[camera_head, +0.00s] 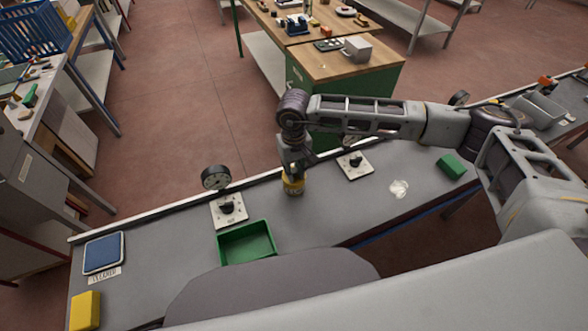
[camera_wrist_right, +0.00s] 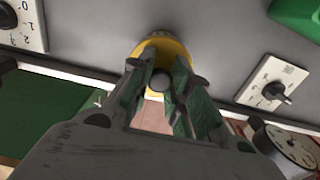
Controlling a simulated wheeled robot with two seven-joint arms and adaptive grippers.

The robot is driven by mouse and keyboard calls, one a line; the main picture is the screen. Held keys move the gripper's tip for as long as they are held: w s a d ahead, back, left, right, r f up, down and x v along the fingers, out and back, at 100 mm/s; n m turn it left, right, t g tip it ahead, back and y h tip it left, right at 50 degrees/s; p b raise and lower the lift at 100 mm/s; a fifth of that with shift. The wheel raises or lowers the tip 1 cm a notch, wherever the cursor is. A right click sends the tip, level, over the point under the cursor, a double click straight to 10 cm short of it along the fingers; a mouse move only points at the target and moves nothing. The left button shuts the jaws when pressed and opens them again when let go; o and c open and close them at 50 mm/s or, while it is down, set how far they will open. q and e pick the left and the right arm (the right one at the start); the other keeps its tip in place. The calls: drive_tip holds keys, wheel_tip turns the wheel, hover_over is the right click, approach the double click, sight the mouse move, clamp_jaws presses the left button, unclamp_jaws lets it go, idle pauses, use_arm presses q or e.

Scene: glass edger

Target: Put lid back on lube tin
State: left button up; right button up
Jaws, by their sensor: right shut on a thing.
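The lube tin (camera_head: 293,190) stands upright on the grey bench, between two white dial plates. A yellow lid (camera_head: 290,180) shows at its top, right under my right gripper (camera_head: 292,173). In the right wrist view the yellow lid (camera_wrist_right: 172,46) lies beyond the fingers, and a dark round knob (camera_wrist_right: 160,82) sits between them. My right gripper (camera_wrist_right: 158,76) is shut on the lid, seemingly by its knob, and points down. The fingers hide much of the lid, so I cannot tell whether it is fully seated. My left gripper is not in view.
A green tray (camera_head: 246,243) lies to the left, near a white dial plate (camera_head: 229,211) and gauge (camera_head: 215,178). Another plate (camera_head: 355,166) stands to the right. A crumpled white piece (camera_head: 398,189) and green block (camera_head: 451,167) lie farther right. The bench around the tin is clear.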

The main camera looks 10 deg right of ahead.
drive_tip(key=b, duration=0.2)
drive_tip(key=shift+f+b, duration=0.15)
drive_tip(key=shift+b, duration=0.25)
idle(3.2)
idle(0.4)
drive_tip(key=o, duration=1.4)
drive_tip(key=shift+r+p, duration=0.8)
drive_tip(key=shift+r, duration=2.65)
clamp_jaws()
